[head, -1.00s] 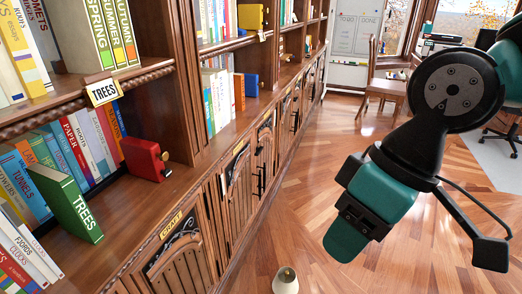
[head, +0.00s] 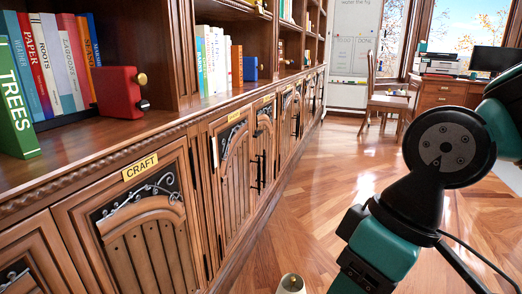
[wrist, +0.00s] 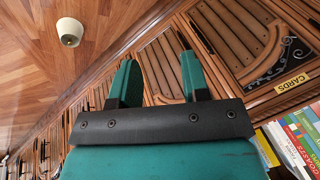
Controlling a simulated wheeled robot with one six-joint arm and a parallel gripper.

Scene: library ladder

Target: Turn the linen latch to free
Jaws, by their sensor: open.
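I cannot pick out a latch labelled linen in either view. In the head view, a row of wooden cabinet doors runs along the shelf base; the nearest full door (head: 140,240) has a CRAFT label (head: 141,170). Farther doors carry small labels too small to read and dark vertical handles (head: 258,172). In the wrist view, my gripper (wrist: 158,75) is open and empty, its two teal fingers apart in front of cabinet doors (wrist: 228,38). A CARDS label (wrist: 292,84) shows at the right. My gripper's fingers are not visible in the head view.
A red box with knobs (head: 120,92) and a green TREES book (head: 15,100) sit on the shelf. A small cream round object (head: 291,284) is on the floor; it also shows in the wrist view (wrist: 69,32). A chair (head: 388,95) and desk stand behind. The wooden floor between is clear.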

